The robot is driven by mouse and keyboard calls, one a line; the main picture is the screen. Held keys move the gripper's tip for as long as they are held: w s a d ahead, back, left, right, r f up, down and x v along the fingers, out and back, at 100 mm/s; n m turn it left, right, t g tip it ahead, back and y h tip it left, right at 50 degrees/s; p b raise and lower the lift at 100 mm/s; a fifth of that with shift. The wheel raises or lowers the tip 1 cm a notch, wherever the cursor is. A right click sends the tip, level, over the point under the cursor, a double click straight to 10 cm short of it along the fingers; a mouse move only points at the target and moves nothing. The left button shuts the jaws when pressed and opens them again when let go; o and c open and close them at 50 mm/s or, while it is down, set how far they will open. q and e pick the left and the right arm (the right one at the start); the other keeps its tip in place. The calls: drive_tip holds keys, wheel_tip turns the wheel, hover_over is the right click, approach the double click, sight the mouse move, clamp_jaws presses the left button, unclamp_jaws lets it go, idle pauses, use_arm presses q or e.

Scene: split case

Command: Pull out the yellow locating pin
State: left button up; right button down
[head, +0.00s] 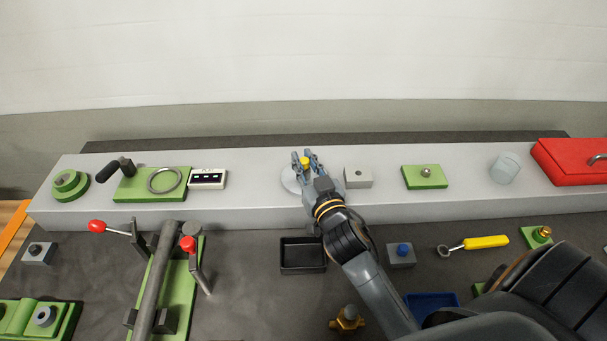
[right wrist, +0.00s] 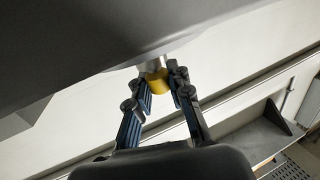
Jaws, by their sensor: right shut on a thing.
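The yellow locating pin (head: 305,161) shows as a yellow head at a pale round disc (head: 290,181) on the raised grey shelf. My right gripper (head: 306,157) reaches over the disc with its fingers on either side of the yellow head. In the right wrist view, the yellow head (right wrist: 157,81) sits between the closed-in fingertips (right wrist: 160,86), with a pale part just behind it. My right gripper is shut on the pin. I cannot tell whether the pin is still seated, as the gripper hides its lower part. My left gripper is not in view.
A small grey block (head: 358,178) stands close to the right of the disc, and a white display box (head: 207,179) to the left. A black tray (head: 303,256) lies below the shelf. A red box (head: 572,163) stands at the far right.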

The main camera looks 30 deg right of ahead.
sight(304, 160)
drive_tip(key=shift+r+p, duration=2.4)
drive_tip(key=shift+r, duration=0.15)
